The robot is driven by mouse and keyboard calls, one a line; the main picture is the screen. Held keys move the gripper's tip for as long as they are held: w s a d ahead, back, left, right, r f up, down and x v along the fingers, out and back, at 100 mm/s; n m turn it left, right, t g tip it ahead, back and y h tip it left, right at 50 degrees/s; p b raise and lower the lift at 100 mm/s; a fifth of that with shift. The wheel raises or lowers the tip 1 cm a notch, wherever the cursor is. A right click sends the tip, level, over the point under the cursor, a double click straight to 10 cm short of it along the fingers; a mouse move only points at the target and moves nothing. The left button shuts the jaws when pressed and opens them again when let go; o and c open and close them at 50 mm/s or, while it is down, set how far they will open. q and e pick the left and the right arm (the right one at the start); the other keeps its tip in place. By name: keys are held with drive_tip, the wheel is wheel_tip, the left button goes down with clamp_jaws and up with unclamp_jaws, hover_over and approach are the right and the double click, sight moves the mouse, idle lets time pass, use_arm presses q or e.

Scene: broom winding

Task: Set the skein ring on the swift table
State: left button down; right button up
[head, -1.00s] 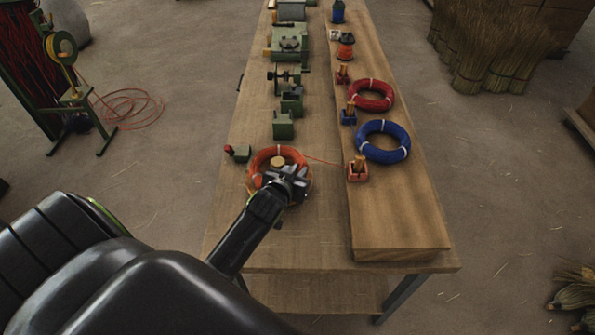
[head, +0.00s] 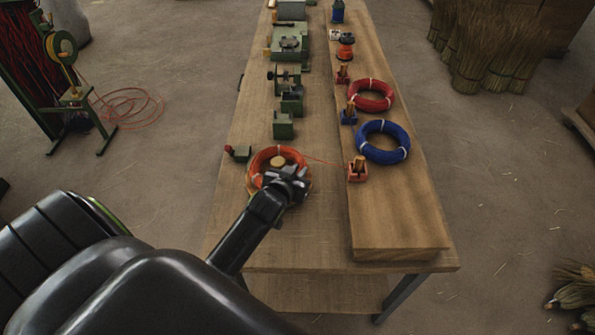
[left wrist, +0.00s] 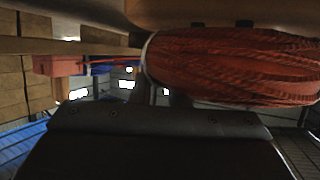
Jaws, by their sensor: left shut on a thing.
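The orange skein ring (head: 262,157) sits around the wooden hub (head: 278,162) of the swift table, near the front of the bench. The swift table's round wooden rim (head: 250,186) shows only in part beneath the ring. My left gripper (head: 291,180) is at the ring's near right side and is shut on it. In the left wrist view the orange strands (left wrist: 235,65) fill the upper right, close to the gripper. Whether the ring rests fully on the table is hidden by my gripper. My right gripper is not in view.
On the raised board at the right lie a blue ring (head: 383,142) and a red ring (head: 371,95). A small red block with a wooden peg (head: 357,170) stands nearby, joined to the orange ring by a thread. Green fixtures (head: 283,125) line the bench behind. The board's front is clear.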

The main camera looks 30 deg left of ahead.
use_arm(q)
drive_tip(key=shift+f, duration=0.45)
drive_tip(key=c, duration=1.7)
unclamp_jaws()
drive_tip(key=shift+s, duration=0.1)
drive_tip(key=shift+p+v, duration=0.6)
drive_tip(key=shift+v, duration=0.3)
drive_tip(key=p+v, duration=0.6)
drive_tip(key=v, duration=0.3)
drive_tip(key=shift+s, duration=0.1)
